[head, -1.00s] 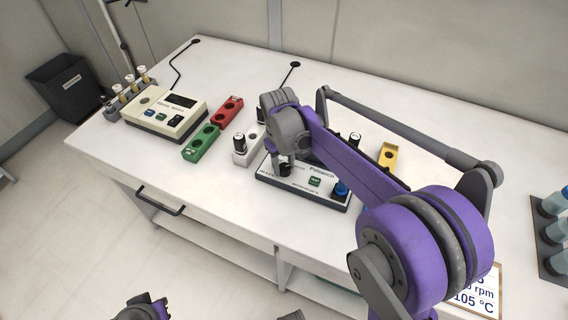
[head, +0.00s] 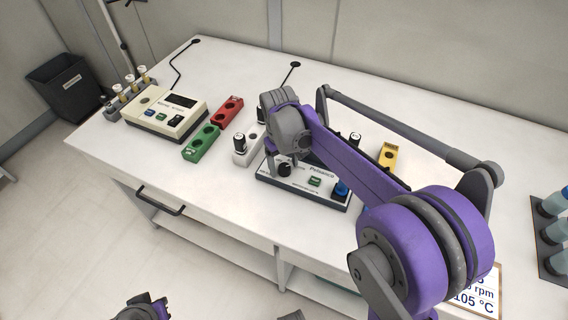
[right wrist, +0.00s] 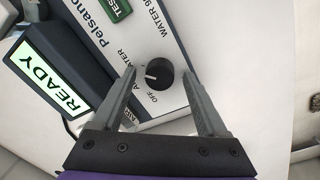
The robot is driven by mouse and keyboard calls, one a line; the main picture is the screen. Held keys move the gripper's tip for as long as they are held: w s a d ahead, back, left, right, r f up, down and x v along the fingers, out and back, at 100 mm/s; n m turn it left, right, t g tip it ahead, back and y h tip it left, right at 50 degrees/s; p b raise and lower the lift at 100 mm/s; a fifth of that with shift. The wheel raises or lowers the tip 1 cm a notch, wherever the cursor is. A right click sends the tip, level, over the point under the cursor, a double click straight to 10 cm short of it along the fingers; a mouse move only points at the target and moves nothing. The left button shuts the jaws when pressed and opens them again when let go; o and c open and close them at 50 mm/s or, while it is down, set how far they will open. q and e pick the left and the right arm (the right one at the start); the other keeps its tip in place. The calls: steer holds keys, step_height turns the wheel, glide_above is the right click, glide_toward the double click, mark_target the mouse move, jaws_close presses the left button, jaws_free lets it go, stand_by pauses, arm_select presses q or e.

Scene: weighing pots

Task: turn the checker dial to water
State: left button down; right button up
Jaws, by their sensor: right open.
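The checker (head: 303,195) is a white and dark box marked Pelsanco on the bench, partly hidden by my right arm in the head view. Its dial (right wrist: 159,73) is a round black knob with a white mark pointing left in the right wrist view, towards a label partly covered by a finger. OFF is printed below the dial, and WATER lettering shows nearby. My right gripper (right wrist: 160,80) is open, with one finger on each side of the dial; I cannot tell whether they touch it. My left gripper does not show clearly.
A lit READY display (right wrist: 62,82) and a green TEST button (right wrist: 114,9) are close to the dial. A white block (head: 243,156), green block (head: 201,144), red block (head: 228,111) and yellow block (head: 389,156) stand around. A cream device (head: 165,113) is at the left.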

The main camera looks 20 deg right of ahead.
mark_target(282, 168)
step_height(282, 168, up, 11)
steer(key=p, duration=0.1)
steer(key=shift+a+f, duration=0.2)
steer(key=shift+a, duration=0.1)
steer(key=shift+s, duration=0.1)
